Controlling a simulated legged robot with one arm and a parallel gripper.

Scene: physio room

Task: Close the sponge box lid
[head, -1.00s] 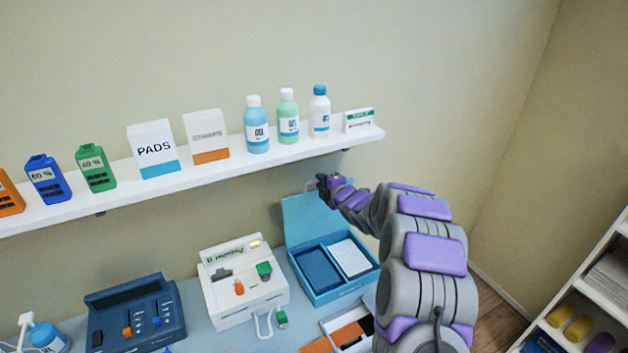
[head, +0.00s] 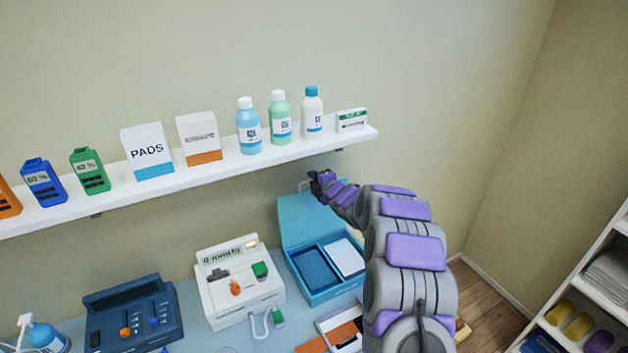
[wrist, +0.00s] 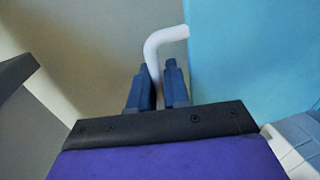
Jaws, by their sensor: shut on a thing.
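The sponge box (head: 335,292) is a teal box on the table, with its lid (head: 303,218) open and standing up at the back. Inside are a dark blue compartment (head: 314,266) on the left and a white block (head: 346,256) on the right. My gripper (head: 314,180) is at the lid's top edge. In the wrist view my gripper (wrist: 157,82) is shut on the white bent lid handle (wrist: 160,48). The teal lid surface (wrist: 255,55) is to the right of the fingers. My arm hides part of the box's right side.
A wall shelf (head: 200,176) with several bottles and boxes runs just above my gripper. A white device (head: 240,290) stands left of the box, and a dark blue device (head: 135,315) further left. An orange-and-white tray (head: 340,330) lies in front.

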